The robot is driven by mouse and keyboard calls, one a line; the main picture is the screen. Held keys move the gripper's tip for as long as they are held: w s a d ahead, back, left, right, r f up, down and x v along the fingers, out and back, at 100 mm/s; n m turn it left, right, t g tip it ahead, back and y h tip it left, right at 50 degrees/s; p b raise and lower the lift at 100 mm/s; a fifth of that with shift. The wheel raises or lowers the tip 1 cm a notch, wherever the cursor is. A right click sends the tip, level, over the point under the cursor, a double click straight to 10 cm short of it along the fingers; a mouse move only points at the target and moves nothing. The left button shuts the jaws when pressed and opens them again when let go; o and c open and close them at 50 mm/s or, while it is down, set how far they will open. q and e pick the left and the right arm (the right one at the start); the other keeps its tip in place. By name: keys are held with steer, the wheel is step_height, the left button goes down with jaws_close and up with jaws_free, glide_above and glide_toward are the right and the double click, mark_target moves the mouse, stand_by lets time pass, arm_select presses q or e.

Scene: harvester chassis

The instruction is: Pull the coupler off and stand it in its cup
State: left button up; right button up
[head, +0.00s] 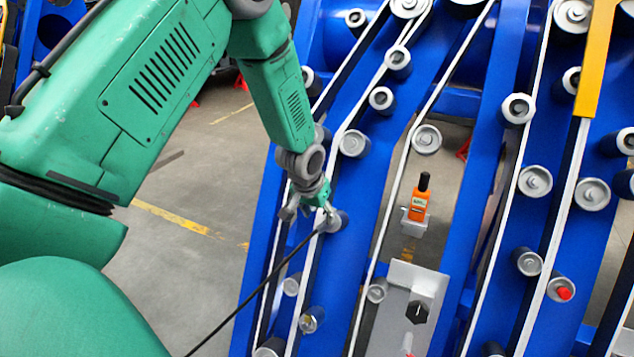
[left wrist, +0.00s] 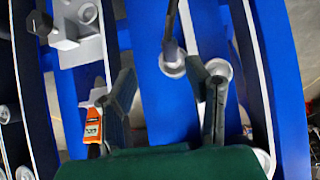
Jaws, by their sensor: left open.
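My left gripper (head: 322,207) is at a grey round fitting (head: 335,221) on the blue chassis. In the left wrist view its two fingers (left wrist: 168,92) are spread apart with nothing between the tips. A black hose (head: 252,291) runs up to this spot. In the left wrist view the black hose (left wrist: 171,28) ends in a dark piece on a grey round fitting (left wrist: 172,65), just beyond the fingers; this looks like the coupler. I cannot tell which part is its cup. A grey plate (head: 402,276) carries a black hexagonal part (head: 417,311). My right gripper is not in view.
An orange device with a black top (head: 418,204) sits in a small grey bracket (head: 412,227) between blue beams. Several grey rollers and pale belts line the chassis (head: 380,150). A yellow bar (head: 597,60) stands at upper right. Bare floor (head: 185,185) lies left.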

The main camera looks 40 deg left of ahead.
mark_target(324, 223)
arm_select(q)
steer(key=w+a+f, duration=0.1)
steer(key=w+f, duration=0.1)
steer(key=f, duration=0.1)
steer(key=w+a+f, duration=0.1)
steer(key=w+f, duration=0.1)
steer(key=f, duration=0.1)
steer(key=w+a+f+p, duration=0.1)
steer(key=w+f, duration=0.1)
steer(key=f, duration=0.1)
steer(key=shift+w+a+f, duration=0.1)
steer(key=shift+a+f, duration=0.05)
steer(key=shift+f, duration=0.25)
jaws_close()
steer(key=shift+r, duration=0.1)
